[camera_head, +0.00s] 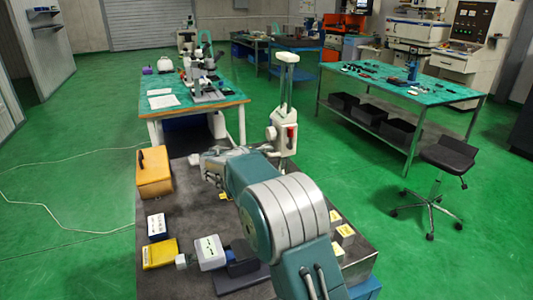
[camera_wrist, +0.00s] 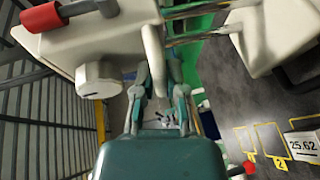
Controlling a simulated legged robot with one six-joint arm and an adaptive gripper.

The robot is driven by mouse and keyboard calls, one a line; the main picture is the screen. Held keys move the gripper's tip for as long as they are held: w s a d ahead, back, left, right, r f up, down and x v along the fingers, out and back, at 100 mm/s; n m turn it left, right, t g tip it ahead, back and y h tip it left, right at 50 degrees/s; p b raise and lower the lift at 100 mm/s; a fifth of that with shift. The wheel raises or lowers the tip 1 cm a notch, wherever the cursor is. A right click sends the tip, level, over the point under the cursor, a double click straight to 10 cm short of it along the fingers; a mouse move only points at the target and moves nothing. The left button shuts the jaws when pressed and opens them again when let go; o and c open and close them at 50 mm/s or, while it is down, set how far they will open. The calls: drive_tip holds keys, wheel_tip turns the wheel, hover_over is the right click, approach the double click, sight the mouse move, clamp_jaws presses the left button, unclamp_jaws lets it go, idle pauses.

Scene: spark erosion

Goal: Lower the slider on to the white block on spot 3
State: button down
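The height gauge (camera_head: 284,135), a white stand with twin upright columns and a red grip, stands on the dark plate behind my arm. In the wrist view its pale slider body (camera_wrist: 95,45), with a red knob (camera_wrist: 42,16) and a round white knob (camera_wrist: 97,80), fills the upper left.
An orange box (camera_head: 154,172), a yellow case (camera_head: 160,253) and a white device (camera_head: 209,252) stand on the plate's left side. Yellow labels (camera_head: 345,230) lie at right. A microscope bench (camera_head: 190,105) stands behind. A stool (camera_head: 440,175) is at right.

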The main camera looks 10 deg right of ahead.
wheel_tip(320, 180, down, 8)
drive_tip(key=shift+r, duration=0.25)
drive_tip(key=shift+s, duration=0.1)
drive_tip(key=c, duration=0.7)
unclamp_jaws()
drive_tip(key=shift+f, duration=0.1)
drive_tip(key=shift+d, duration=0.1)
drive_tip(key=shift+r, duration=0.2)
drive_tip(key=shift+s+a+r, duration=0.1)
drive_tip(key=shift+a, duration=0.3)
drive_tip(key=v, duration=1.1)
drive_tip(key=shift+s, duration=0.1)
